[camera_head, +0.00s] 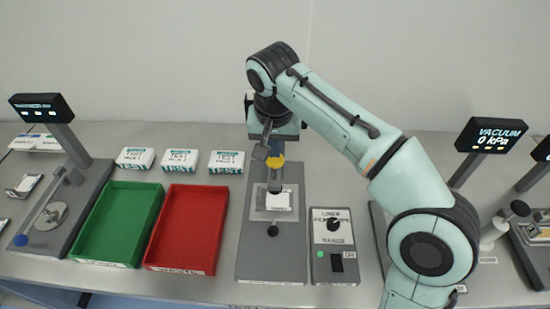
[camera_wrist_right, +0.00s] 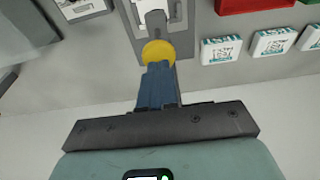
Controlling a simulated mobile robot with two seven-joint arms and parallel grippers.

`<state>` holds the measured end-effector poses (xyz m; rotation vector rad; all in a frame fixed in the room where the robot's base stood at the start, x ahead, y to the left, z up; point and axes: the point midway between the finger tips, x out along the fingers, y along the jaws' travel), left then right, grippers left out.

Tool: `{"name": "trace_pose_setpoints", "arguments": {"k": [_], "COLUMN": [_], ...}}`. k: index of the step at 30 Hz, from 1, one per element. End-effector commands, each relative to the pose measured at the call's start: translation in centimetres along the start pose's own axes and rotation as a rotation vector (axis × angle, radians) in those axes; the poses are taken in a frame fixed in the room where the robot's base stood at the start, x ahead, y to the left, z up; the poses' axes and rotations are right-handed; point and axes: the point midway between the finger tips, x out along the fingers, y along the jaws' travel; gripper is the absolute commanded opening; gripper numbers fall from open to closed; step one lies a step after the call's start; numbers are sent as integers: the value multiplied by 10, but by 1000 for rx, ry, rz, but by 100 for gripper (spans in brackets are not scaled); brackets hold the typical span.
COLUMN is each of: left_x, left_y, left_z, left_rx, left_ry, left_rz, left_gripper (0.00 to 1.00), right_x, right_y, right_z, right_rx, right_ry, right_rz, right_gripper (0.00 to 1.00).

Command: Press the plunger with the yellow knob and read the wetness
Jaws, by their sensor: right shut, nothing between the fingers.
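The yellow knob (camera_head: 275,161) sits atop the plunger (camera_head: 275,184) of the middle test station (camera_head: 271,262). A white sample (camera_head: 280,201) lies on the station under the plunger. My right gripper (camera_head: 277,147) is shut and empty, pointing down at the knob from above. In the right wrist view, the blue fingertips (camera_wrist_right: 157,72) overlap the edge of the yellow knob (camera_wrist_right: 158,53); I cannot tell whether they touch it. My right arm hides the area behind the plunger, and no wetness reading is legible. My left gripper is not in view.
A red tray (camera_head: 187,228) and a green tray (camera_head: 118,222) lie left of the station, with white test packs (camera_head: 180,160) behind them. A control box (camera_head: 333,247) with a dial stands to its right. A vacuum display (camera_head: 491,136) reads 0 kPa further right.

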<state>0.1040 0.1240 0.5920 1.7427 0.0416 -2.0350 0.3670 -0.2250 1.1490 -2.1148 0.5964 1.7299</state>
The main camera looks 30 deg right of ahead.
Motion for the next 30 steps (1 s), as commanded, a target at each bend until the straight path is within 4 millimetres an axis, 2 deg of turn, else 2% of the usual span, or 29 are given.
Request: {"name": "trace_pose_setpoints", "arguments": {"k": [30], "left_x": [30], "left_y": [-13], "left_z": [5], "left_rx": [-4], "left_ry": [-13], "left_rz": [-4], "left_gripper": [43], "right_x": [42], "right_y": [0], "right_z": [9], "right_rx": [1], "right_ry": [-2], "right_rz": [2], "right_gripper": [0]}}
